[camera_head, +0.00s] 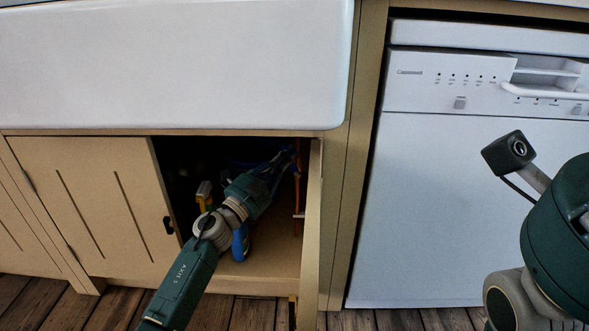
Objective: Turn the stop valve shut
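My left arm reaches from the bottom into the open cupboard under the white sink. My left gripper (287,158) is inside the cupboard's upper right part, near a thin copper-coloured pipe (297,190) that runs down by the right wall. The gripper's fingers are dark and small in shadow, so whether they are open, shut or touching anything cannot be told. The stop valve cannot be made out clearly; the area around the fingertips is dark and partly hidden by the gripper. My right arm is at the right edge, and its gripper is out of view.
The left cupboard door (95,205) is closed; the right opening is bounded by a wooden frame and an open door edge (312,230). A white dishwasher (440,215) stands right.

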